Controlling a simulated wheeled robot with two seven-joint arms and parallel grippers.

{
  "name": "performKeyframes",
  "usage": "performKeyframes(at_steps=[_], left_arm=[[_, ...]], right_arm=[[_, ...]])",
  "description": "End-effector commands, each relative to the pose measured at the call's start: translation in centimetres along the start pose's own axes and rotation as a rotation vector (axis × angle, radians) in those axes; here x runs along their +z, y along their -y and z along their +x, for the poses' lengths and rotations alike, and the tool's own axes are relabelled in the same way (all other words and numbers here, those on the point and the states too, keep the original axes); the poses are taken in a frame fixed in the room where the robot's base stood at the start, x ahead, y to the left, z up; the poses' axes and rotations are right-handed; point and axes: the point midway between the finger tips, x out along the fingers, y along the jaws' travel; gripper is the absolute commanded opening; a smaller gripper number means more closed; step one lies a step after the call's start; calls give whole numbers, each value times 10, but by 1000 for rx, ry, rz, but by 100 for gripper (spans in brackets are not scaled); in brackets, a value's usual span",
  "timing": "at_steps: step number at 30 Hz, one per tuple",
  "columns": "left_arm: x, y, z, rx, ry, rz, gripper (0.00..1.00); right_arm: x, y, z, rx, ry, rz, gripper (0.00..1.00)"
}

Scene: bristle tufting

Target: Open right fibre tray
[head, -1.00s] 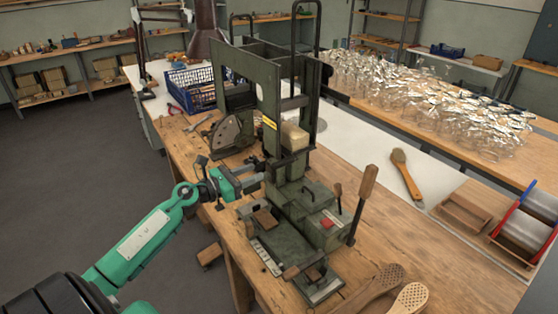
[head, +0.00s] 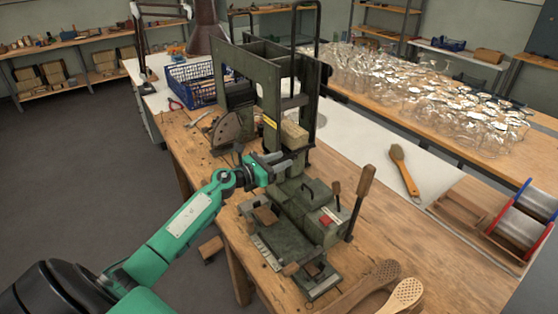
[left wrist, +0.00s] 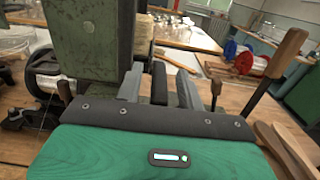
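A dark green tufting machine (head: 240,90) stands on the wooden bench. A pale beige block (head: 294,134) sits at its upright, just beyond my left gripper; it shows partly in the left wrist view (left wrist: 143,36). I cannot make out for sure which part is the right fibre tray. My left gripper (head: 284,163) is in front of the upright, above the lower green housing. In the left wrist view its two grey fingers (left wrist: 160,88) are apart, with a dark upright bar (left wrist: 158,80) seen between them. I cannot tell whether they touch it. My right gripper is out of view.
A lever with a wooden handle (head: 365,187) rises at the machine's right. Perforated wooden brush heads (head: 404,294) lie at the front. A brush (head: 403,170) lies on the white strip. A blue crate (head: 190,84) stands behind left, and wire spools (head: 525,222) stand at right.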

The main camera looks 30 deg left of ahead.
Motion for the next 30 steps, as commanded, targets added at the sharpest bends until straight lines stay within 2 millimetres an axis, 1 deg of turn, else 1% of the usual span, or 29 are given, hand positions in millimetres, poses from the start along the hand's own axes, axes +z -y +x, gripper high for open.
performKeyframes(at_steps=[3, 4, 6, 8, 9, 14, 17, 20, 24, 30], left_arm=[[0, 0, 0, 0, 0, 0, 38], [0, 0, 0, 0, 0, 0, 34], [0, 0, 0, 0, 0, 0, 20], [0, 0, 0, 0, 0, 0, 9], [0, 0, 0, 0, 0, 0, 1], [0, 0, 0, 0, 0, 0, 0], [1, 5, 0, -1, -1, 0, 0], [3, 21, 0, -3, -3, 1, 0], [5, 60, 0, -5, -3, -3, 0], [5, 110, 0, -4, -2, -3, 0]], right_arm=[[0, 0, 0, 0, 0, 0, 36], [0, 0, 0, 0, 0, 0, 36], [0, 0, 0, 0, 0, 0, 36], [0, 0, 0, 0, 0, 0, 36], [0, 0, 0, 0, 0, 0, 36], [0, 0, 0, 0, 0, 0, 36], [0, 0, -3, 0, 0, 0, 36], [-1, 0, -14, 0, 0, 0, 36], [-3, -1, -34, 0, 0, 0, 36], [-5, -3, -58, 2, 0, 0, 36]])
